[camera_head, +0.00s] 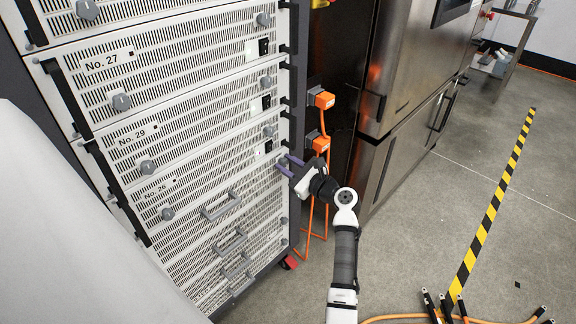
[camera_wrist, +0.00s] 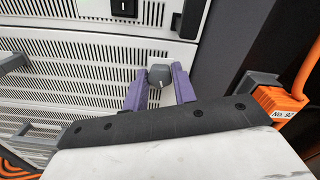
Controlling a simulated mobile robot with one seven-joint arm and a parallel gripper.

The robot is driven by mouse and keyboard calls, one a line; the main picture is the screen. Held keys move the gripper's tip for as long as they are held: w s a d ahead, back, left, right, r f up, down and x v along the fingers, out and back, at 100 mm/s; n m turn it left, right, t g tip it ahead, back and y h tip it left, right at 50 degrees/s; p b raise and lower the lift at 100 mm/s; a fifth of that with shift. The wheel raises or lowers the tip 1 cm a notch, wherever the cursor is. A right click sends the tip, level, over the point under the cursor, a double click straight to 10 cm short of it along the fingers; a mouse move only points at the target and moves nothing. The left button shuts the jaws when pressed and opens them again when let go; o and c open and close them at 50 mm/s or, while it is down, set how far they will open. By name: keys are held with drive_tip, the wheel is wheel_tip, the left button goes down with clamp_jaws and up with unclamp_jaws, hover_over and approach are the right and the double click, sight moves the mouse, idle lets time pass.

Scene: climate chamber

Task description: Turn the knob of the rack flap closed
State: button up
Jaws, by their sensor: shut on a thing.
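The rack (camera_head: 195,130) fills the left of the head view, with perforated white flaps labelled No. 27, No. 29 and No. 26. My gripper (camera_head: 283,162) reaches the right edge of the rack at about the height of the No. 26 flap (camera_head: 190,183). In the wrist view the grey faceted knob (camera_wrist: 160,75) sits between the two purple fingers of my gripper (camera_wrist: 159,88), and they are shut on it. The fingers largely hide this knob in the head view. The No. 26 flap's left knob (camera_head: 167,213) is free.
Grey handles (camera_head: 222,205) stick out from the lower rack panels. Orange plugs (camera_head: 321,145) and cables hang just right of the rack. A steel cabinet (camera_head: 400,150) stands beyond them. Open floor with a yellow-black stripe (camera_head: 490,205) lies to the right.

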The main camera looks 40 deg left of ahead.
drive_tip(key=n+b, duration=0.1)
drive_tip(key=n, duration=0.2)
drive_tip(key=shift+f+n, duration=0.1)
drive_tip(key=shift+n, duration=0.3)
drive_tip(key=n+b, duration=0.2)
drive_tip(key=n, duration=0.1)
drive_tip(key=shift+n, duration=0.4)
drive_tip(key=n+b, duration=0.2)
drive_tip(key=n, duration=0.1)
drive_tip(key=shift+n+b, duration=1.1)
drive_tip(key=shift+n, duration=0.6)
drive_tip(key=o, duration=1)
drive_tip(key=shift+d, duration=0.15)
